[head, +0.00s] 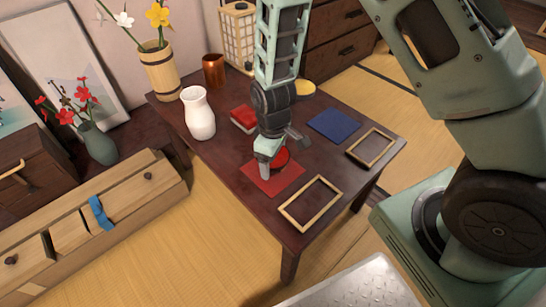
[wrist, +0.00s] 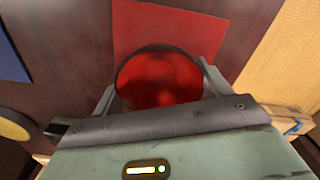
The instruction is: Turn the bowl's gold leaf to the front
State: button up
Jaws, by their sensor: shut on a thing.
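The bowl (wrist: 160,78) is round, with a glossy red inside and a dark rim. In the wrist view, my gripper (wrist: 158,90) has one finger at each side of it and is shut on it. In the head view, my gripper (head: 267,168) points down over the red mat (head: 262,185) and partly covers the bowl (head: 283,157). The mat also shows behind the bowl in the wrist view (wrist: 170,28). No gold leaf shows in either view; the bowl's outer wall is mostly hidden. I cannot tell whether the bowl touches the mat.
On the dark table (head: 225,157) stand a white vase (head: 199,116), a red box (head: 243,118), a copper cup (head: 213,70) and a bamboo flower vase (head: 160,72). A blue mat (head: 334,125), two wooden frames (head: 288,213) and a yellow round thing (head: 305,88) lie around my gripper.

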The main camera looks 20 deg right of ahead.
jog(key=shift+f, duration=0.25)
jog(key=o, duration=1.1)
jog(key=shift+r, duration=0.1)
jog(key=shift+r+p, duration=2.35)
jog(key=shift+r, duration=0.1)
